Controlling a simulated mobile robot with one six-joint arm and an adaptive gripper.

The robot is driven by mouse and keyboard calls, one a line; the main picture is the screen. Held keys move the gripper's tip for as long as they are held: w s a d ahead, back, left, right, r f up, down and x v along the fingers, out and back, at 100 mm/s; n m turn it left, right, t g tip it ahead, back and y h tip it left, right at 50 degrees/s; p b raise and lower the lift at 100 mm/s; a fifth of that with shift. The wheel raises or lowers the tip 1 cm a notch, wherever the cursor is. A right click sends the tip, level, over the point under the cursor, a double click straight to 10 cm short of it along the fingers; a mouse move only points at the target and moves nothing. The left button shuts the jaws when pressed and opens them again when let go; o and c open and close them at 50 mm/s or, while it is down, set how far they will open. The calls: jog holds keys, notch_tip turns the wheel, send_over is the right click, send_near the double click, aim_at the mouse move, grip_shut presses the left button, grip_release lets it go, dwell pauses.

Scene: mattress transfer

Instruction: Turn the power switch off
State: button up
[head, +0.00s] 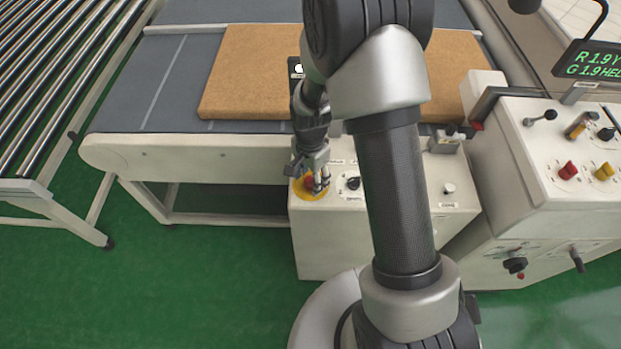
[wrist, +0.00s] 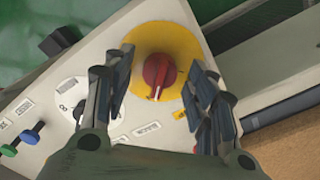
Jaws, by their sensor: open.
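The power switch is a red rotary knob (wrist: 159,72) on a round yellow plate, on the top panel of a white control box (head: 308,245). In the wrist view the knob sits between my open fingers and a little ahead of them, with a pale mark at its lower end. My gripper (wrist: 158,92) is open, one finger on each side of the knob; I cannot tell if either touches it. In the head view my gripper (head: 317,180) is over the yellow plate (head: 308,194) and partly hides the knob.
A black selector knob (head: 353,183) is beside the switch. A brown mattress (head: 245,75) lies on the conveyor (head: 180,150) behind. A larger console (head: 540,165) with a display stands at right.

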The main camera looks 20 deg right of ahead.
jog(key=shift+f, duration=0.2)
jog(key=shift+c, duration=0.6)
jog(key=c, duration=1)
